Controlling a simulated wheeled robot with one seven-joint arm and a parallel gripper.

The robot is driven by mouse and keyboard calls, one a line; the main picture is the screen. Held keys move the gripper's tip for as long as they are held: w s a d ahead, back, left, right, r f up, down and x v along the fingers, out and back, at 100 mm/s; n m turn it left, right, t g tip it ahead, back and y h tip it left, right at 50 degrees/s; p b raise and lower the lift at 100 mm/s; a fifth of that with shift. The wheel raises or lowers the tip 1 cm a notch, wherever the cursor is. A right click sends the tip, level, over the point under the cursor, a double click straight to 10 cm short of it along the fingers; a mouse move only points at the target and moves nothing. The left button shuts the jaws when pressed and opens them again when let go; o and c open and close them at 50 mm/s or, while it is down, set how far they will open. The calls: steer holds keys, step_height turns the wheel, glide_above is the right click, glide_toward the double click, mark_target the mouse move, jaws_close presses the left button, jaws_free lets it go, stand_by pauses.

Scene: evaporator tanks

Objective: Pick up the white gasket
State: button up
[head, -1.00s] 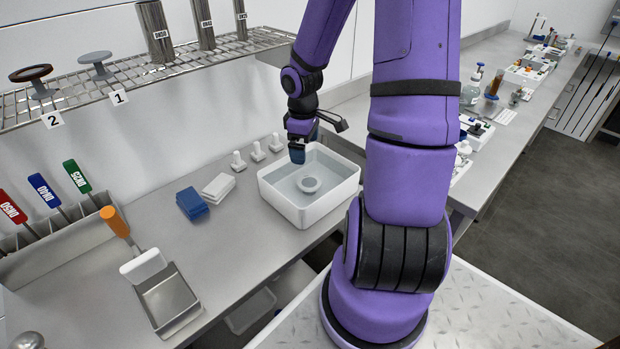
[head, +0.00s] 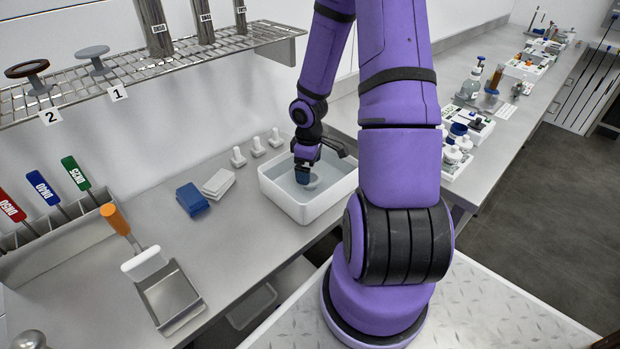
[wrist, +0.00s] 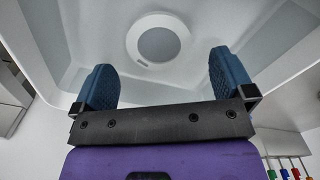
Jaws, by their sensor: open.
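The white gasket (wrist: 160,38) is a round ring in the white tub (wrist: 285,55). In the wrist view it lies ahead of my gripper (wrist: 164,82), centred between the two blue fingers and apart from them. In the head view my gripper (head: 303,172) reaches down into the tub (head: 305,212), and the gasket (head: 313,182) shows partly beside the fingers. The fingers are open with nothing between them. My gripper hides part of the gasket in the head view.
Blue pads (head: 192,199) and white pads (head: 218,183) lie left of the tub. Several white stoppers (head: 257,147) stand behind it. A wire shelf (head: 190,65) hangs above on the left. Bare counter (head: 235,235) lies between.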

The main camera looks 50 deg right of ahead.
steer(key=shift+f, duration=1.35)
steer(key=shift+f, duration=0.25)
steer(key=c, duration=0.9)
